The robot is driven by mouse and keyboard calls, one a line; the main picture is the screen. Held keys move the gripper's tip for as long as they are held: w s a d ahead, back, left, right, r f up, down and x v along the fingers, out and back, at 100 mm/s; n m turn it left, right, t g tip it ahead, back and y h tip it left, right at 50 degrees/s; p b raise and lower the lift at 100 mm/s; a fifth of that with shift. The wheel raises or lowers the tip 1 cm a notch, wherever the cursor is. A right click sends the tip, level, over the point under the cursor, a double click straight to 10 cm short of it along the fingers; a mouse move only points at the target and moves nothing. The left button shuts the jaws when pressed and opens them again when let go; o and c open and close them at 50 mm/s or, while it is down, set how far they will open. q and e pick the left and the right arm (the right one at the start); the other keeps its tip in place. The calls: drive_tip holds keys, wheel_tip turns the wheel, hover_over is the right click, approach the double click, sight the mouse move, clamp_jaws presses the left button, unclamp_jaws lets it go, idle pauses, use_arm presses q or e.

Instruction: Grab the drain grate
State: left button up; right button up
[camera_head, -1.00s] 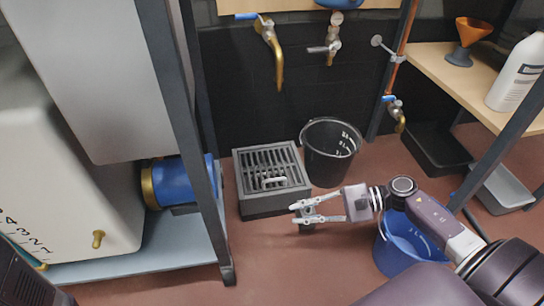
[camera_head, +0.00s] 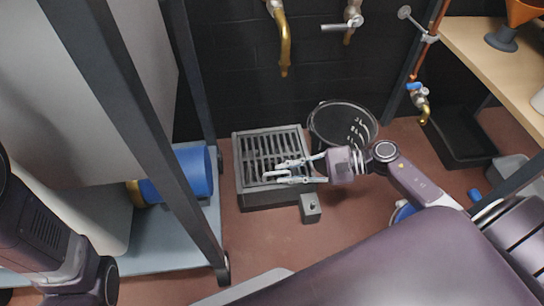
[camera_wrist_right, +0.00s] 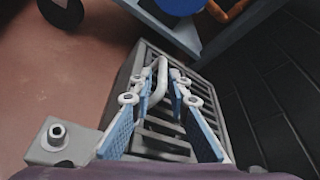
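The drain grate (camera_head: 250,155) is a dark grey slotted grid on a square box drain on the floor, with a pale raised handle near its front. My right gripper (camera_head: 277,171) is over the grate, reaching in from the right, its fingertips at the handle. In the right wrist view the grate (camera_wrist_right: 160,142) lies below the fingers, and the pale handle (camera_wrist_right: 161,72) shows between or just beside the open fingertips (camera_wrist_right: 164,82). Contact cannot be told. My left arm shows at the lower left; its gripper is out of view.
A black bucket (camera_head: 340,118) stands close behind the right gripper. A small grey block (camera_head: 310,208) with a knob sits at the drain's front right corner. A frame with a blue cylinder (camera_head: 180,175) stands to the left. A brass tap (camera_head: 284,45) hangs above.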

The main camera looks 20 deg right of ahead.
drive_tip(key=shift+w+a+f, duration=0.25)
drive_tip(key=shift+w+a, duration=0.05)
drive_tip(key=shift+a, duration=0.25)
clamp_jaws()
drive_tip(key=shift+r, duration=0.15)
